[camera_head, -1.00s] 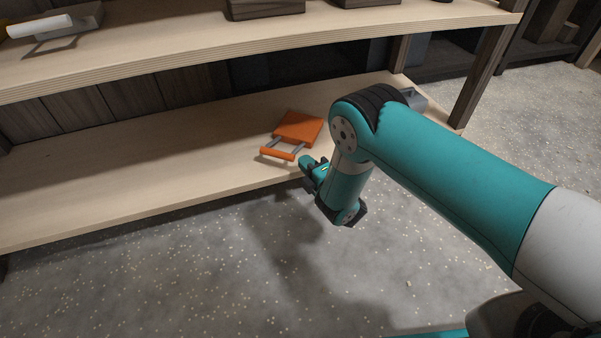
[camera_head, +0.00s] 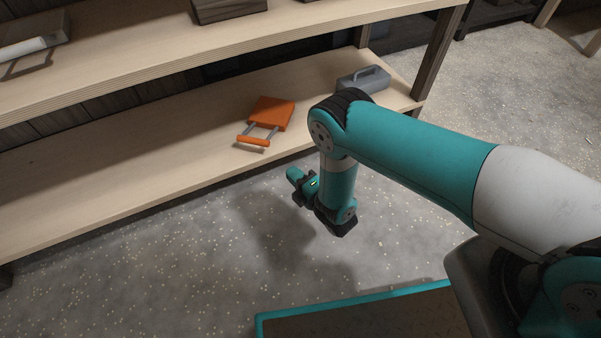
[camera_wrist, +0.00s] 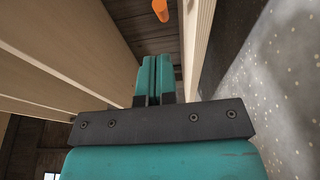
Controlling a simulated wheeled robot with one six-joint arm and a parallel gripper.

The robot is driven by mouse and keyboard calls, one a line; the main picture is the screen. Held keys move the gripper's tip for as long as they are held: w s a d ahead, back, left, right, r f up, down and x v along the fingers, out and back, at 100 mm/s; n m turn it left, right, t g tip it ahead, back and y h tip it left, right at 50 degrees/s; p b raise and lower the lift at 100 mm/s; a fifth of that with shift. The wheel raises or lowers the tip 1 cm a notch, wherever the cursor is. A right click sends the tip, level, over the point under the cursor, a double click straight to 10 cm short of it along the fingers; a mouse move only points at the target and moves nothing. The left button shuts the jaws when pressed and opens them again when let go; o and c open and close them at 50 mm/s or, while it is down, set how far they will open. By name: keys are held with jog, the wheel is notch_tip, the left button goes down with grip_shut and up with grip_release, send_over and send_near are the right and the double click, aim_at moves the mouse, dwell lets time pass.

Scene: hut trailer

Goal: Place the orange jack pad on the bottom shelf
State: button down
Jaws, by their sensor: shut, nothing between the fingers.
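The orange jack pad (camera_head: 272,112) lies flat on the bottom shelf (camera_head: 130,160), with its handle (camera_head: 253,141) toward the shelf's front edge. My gripper (camera_head: 294,174) is in front of the shelf edge, apart from the pad and to the right of its handle. In the wrist view my gripper (camera_wrist: 154,62) has its two teal fingers together with nothing between them. A small orange piece, likely the handle (camera_wrist: 160,9), shows at the top of the wrist view, beyond the fingertips.
A grey box with a handle (camera_head: 362,80) stands on the bottom shelf to the right of the pad. The upper shelf (camera_head: 150,60) runs above. The bottom shelf's left part is bare. The speckled floor (camera_head: 190,260) in front is clear.

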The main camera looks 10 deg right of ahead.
jog(key=v, duration=0.2)
jog(key=shift+s+d+p, duration=0.25)
jog(key=shift+s+p, duration=0.05)
dwell(0.3)
